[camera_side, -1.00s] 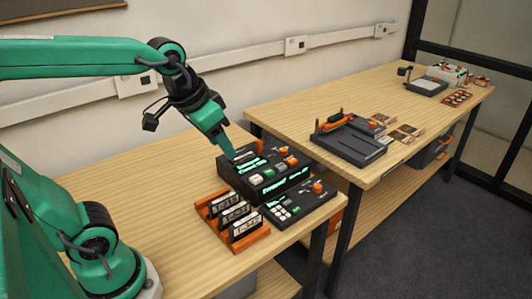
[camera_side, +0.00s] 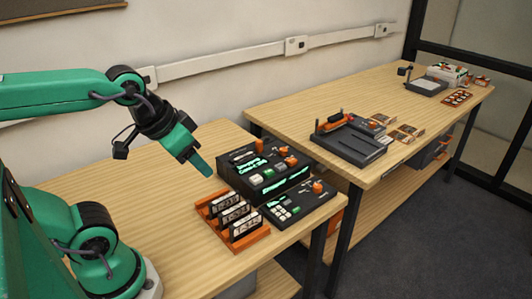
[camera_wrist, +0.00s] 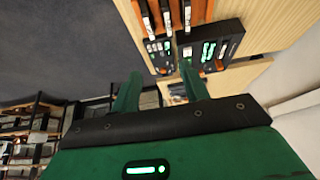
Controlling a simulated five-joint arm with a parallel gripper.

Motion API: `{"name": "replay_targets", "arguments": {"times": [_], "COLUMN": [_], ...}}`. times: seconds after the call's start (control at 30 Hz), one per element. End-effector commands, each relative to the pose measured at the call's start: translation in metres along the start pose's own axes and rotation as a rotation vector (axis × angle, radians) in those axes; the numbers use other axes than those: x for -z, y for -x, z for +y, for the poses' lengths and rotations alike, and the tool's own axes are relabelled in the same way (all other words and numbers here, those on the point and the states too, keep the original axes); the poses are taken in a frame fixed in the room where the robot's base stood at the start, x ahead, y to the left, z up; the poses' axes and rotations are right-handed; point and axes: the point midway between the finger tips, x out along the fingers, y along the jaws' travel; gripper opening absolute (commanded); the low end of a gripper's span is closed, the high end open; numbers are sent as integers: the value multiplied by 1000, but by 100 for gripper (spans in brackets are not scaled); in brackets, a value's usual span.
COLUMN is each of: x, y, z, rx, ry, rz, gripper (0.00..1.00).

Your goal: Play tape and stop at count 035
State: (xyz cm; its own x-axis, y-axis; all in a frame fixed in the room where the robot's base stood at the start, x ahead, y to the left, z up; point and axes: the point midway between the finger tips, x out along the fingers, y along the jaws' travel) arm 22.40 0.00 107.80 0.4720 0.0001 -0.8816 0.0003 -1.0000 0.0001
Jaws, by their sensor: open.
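The black tape deck (camera_side: 262,168) sits on the near table with lit green displays, pale and green buttons and orange knobs. Its small display text is too blurred to read for certain. My gripper (camera_side: 207,170) is open and empty, in the air left of the deck and above the tape rack. In the wrist view its two green fingers (camera_wrist: 160,88) stand apart with nothing between them. The deck (camera_wrist: 207,48) shows beyond the fingers there. An orange rack (camera_side: 262,233) holds three labelled tapes (camera_side: 233,210) upright in front of the deck.
A smaller black keypad unit (camera_side: 300,206) with an orange knob stands right of the rack. The far table holds a black device (camera_side: 350,142), small cards and a white box (camera_side: 447,74). The near table's left part (camera_side: 150,190) is clear.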

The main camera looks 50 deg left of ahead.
Motion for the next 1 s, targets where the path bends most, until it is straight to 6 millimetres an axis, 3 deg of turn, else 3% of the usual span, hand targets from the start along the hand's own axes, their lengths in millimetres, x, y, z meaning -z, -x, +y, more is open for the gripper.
{"name": "replay_targets", "arguments": {"times": [0.03,0.2,0.23,1.0], "x": [0,0,0,0], "y": [0,0,0,0], "z": [0,0,0,0], "rx": [0,0,0,0], "ry": [0,0,0,0], "rz": [0,0,0,0], "gripper": [35,2,0,0]}}
